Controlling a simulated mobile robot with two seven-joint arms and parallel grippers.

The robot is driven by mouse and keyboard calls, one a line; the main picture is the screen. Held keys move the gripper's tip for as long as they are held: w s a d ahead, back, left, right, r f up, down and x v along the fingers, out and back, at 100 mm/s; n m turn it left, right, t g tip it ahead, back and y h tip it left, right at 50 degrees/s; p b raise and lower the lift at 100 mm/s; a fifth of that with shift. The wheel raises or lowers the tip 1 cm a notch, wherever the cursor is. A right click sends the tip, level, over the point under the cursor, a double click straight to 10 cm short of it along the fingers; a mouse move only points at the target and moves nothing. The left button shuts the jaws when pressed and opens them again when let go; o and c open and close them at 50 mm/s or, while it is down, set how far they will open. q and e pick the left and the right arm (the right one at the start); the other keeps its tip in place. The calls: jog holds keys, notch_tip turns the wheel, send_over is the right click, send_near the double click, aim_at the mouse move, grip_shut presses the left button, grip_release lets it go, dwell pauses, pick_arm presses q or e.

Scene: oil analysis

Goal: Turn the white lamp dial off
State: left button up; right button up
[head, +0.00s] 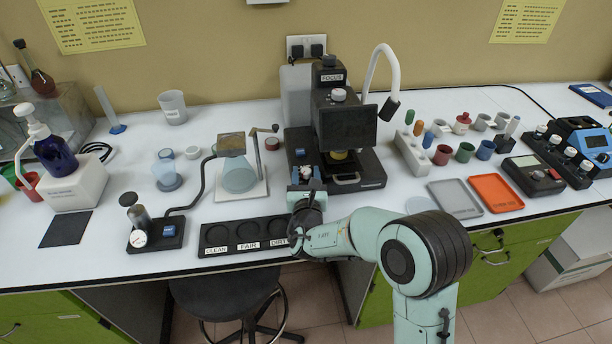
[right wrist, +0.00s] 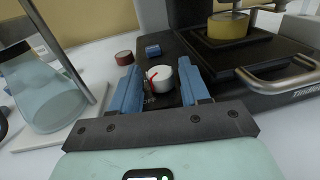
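The white lamp dial (right wrist: 160,78) is a short white knob on the front left of the black microscope base (head: 362,171). In the right wrist view a red line and a small green mark show by its left side, with blurred white lettering below. My right gripper (right wrist: 158,92) has its blue fingers on either side of the dial, with a gap showing on both sides. It is open. In the head view my right gripper (head: 306,184) is at the front left corner of the base and partly hides the dial area. My left gripper is not in view.
A blue knob (right wrist: 153,50) and a dark red cap (right wrist: 124,57) lie beyond the dial. A glass flask (head: 239,174) on a white stand is to the left. A black tray (head: 224,253) labelled CLEAN, FAIR, DIRTY lies in front. A metal handle (right wrist: 272,84) is right of the dial.

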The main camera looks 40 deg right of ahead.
jog(key=shift+o, duration=0.3)
jog(key=v, duration=1.3)
jog(key=shift+a, duration=0.1)
jog(key=shift+s, duration=0.15)
